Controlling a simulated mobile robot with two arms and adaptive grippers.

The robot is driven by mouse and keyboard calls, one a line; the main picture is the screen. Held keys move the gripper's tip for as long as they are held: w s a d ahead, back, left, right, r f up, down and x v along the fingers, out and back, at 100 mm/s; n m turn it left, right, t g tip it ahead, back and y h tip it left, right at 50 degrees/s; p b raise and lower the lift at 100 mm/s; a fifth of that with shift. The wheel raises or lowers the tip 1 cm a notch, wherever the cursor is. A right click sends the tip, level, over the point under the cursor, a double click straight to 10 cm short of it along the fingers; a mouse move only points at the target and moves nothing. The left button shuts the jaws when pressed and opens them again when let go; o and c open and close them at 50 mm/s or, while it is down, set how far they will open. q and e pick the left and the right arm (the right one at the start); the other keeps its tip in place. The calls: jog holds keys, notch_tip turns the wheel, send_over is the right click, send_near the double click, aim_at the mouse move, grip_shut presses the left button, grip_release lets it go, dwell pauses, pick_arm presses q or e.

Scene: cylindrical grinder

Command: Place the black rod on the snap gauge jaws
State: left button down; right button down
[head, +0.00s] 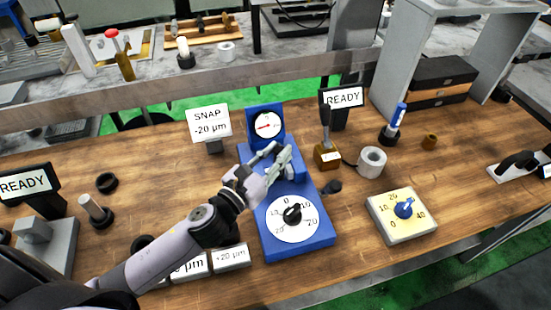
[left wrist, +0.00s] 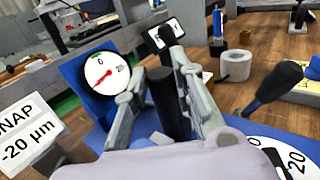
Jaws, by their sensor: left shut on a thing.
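The blue snap gauge (head: 316,238) stands mid-table, with a white dial (head: 267,124) on its upright back and a round numbered scale on its front. My left gripper (head: 278,160) is over the gauge body, just in front of the dial. In the left wrist view the gripper (left wrist: 168,85) is shut on the black rod (left wrist: 170,105), which stands roughly upright between the fingers. The gauge dial (left wrist: 107,72) is just left of the fingers there. The gauge jaws are largely hidden by the gripper, so I cannot tell whether the rod touches them. My right gripper is not in view.
A SNAP -20 µm sign (head: 209,123) stands left of the dial. A black-knobbed lever (head: 332,187) sticks out at the gauge's right side. A brown block (head: 327,155), a white roll (head: 371,162) and a yellow-faced dial box (head: 402,216) stand to the right. Labelled blocks (head: 231,257) lie at front left.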

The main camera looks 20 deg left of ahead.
pick_arm(q)
jog(key=shift+f, duration=0.4)
jog(key=shift+f, duration=0.2)
jog(key=c, duration=1.3)
grip_release()
jog(key=shift+c, duration=0.2)
jog(key=b+v, duration=0.4)
jog(key=v, duration=0.8)
